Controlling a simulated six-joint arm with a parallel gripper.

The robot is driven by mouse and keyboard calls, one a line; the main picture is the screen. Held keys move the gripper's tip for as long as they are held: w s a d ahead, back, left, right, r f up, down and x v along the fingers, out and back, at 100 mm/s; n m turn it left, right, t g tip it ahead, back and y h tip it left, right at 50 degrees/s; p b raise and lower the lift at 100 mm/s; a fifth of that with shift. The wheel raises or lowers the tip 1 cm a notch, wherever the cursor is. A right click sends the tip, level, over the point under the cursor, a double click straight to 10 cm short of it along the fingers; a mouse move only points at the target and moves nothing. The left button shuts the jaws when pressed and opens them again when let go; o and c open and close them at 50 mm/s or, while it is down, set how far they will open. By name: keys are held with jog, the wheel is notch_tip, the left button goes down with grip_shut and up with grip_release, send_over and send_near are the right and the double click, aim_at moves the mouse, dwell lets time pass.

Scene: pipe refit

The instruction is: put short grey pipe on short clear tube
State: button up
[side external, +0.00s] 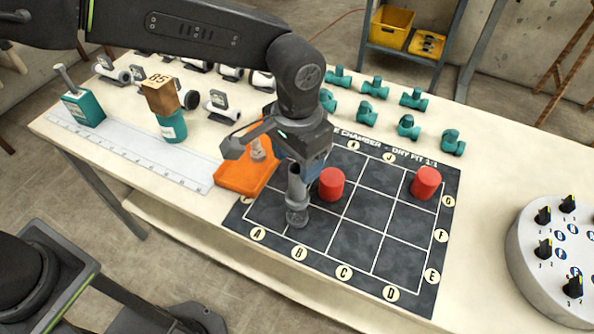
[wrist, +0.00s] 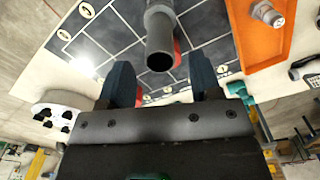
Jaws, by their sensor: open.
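The short grey pipe (side external: 296,186) stands upright near the board's corner by letters A and B. Its lower end meets the short clear tube (side external: 297,216), and the two look in line; I cannot tell how deeply they are seated. In the wrist view the grey pipe (wrist: 159,42) shows its open dark end towards me. My gripper (side external: 314,172) is just beside the pipe's upper part and hides some of it. In the wrist view my gripper (wrist: 162,74) is open, with its two fingers apart and the pipe's end just beyond the gap, not gripped.
Red cylinders (side external: 330,184) (side external: 425,183) stand on the dark gridded board (side external: 405,262), one close behind the pipe. An orange tray (side external: 236,179) with a small fitting lies left of the board. Teal fittings (side external: 366,113) line the back. The board's front right cells are clear.

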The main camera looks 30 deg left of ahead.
notch_tip(320, 180, up, 7)
jog(key=shift+r, duration=0.1)
jog(key=shift+a, duration=0.1)
jog(key=s+a+r+n+t, duration=0.1)
jog(key=s+a+r, duration=0.25)
jog(key=a, duration=0.55)
jog(key=s+a+r+n+t, duration=0.1)
jog(key=s+a+r+t, duration=0.1)
jog(key=a+r, duration=0.5)
jog(key=s+a+f+n+t, duration=0.2)
jog(key=s+a+f, duration=0.3)
jog(key=s+a, duration=0.6)
jog(key=shift+a+f+n+t, duration=0.3)
jog(key=shift+a+f, duration=0.1)
jog(key=shift+a, duration=0.1)
